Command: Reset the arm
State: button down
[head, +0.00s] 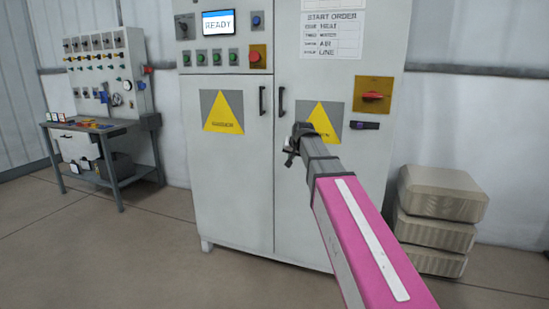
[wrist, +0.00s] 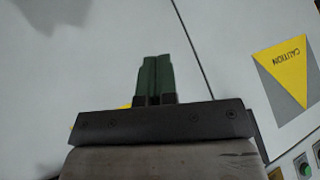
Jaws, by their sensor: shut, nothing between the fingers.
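My arm, with a pink link, reaches up from the lower right in the head view. My gripper (head: 291,150) is in front of the cabinet doors, close to the right door's handle in the picture. In the wrist view my gripper (wrist: 153,62) shows two dark green fingers side by side, shut with nothing held. Pale cabinet panels fill the space beyond the fingers. I cannot tell whether the fingertips touch the door.
A grey control cabinet (head: 232,165) stands ahead, with a READY screen (head: 218,23), buttons and a red rotary switch (head: 373,96). A workbench (head: 125,160) with a switch panel is at left. Stacked beige boxes (head: 440,195) stand at right. Floor at front left is clear.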

jog(key=s+d+f+g, duration=0.2)
jog(key=s+d+f, duration=0.2)
jog(key=s+f, duration=0.6)
jog(key=s+d+f+n+g+h, duration=0.1)
jog(key=s+d+f+g, duration=0.2)
jog(key=s+f, duration=0.7)
jog(key=s+d+f+g+h, duration=0.1)
jog(key=s+d+f, duration=0.3)
jog(key=s+f, duration=0.5)
notch_tip(320, 180, down, 6)
jog(key=shift+s+d+g, duration=0.35)
jog(key=shift+s+g, duration=0.05)
jog(key=shift+g, duration=0.5)
